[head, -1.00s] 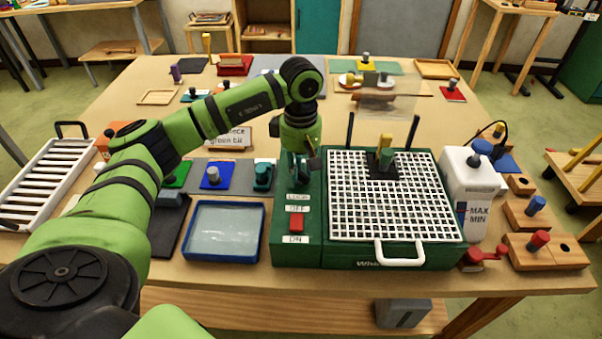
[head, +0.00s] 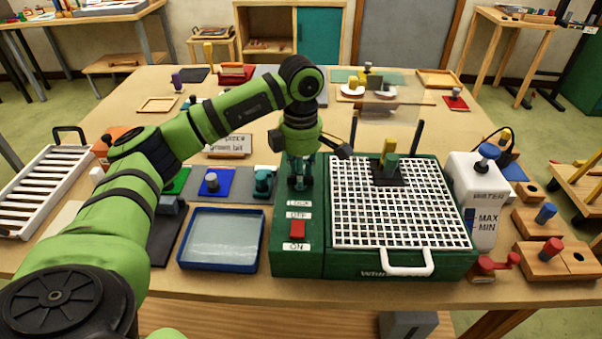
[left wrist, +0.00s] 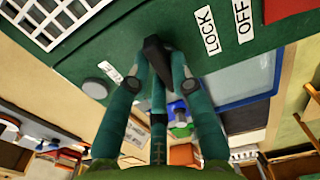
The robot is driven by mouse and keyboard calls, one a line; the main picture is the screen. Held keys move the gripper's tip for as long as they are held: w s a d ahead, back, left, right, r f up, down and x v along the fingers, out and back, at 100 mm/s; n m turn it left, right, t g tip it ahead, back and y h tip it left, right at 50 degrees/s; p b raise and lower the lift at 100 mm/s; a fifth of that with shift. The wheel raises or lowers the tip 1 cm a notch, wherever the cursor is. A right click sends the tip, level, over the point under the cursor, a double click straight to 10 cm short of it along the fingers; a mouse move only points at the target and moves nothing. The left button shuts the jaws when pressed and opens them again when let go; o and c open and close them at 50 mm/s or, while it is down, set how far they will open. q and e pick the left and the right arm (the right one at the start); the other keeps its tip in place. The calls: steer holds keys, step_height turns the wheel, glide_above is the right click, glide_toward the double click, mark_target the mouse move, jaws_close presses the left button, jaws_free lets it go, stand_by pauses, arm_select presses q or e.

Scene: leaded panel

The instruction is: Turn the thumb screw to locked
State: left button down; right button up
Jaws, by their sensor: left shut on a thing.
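The thumb screw (left wrist: 156,50) is a dark, wing-like knob on the green grinder housing (left wrist: 125,22), seen in the left wrist view. My left gripper (left wrist: 158,62) is shut on it, with teal fingers on both sides. In the head view my left gripper (head: 299,182) points down at the back of the housing's left block, and it hides the screw there. The LOCK label (left wrist: 207,30) is beside the screw in the wrist view. It also shows in front of the gripper in the head view (head: 299,203). My right gripper is not in view.
A red switch (head: 297,229) sits between the OFF and ON labels. A white grid (head: 400,215) lies right of it, with a dark-based block (head: 389,173) on top. A blue-rimmed tray (head: 181,257) is to the left, and a white water bottle (head: 487,200) to the right.

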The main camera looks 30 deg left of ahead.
arm_select(q)
steer(key=shift+n, duration=0.3)
steer(key=c, duration=1.1)
jaws_free()
step_height(320, 180, up, 12)
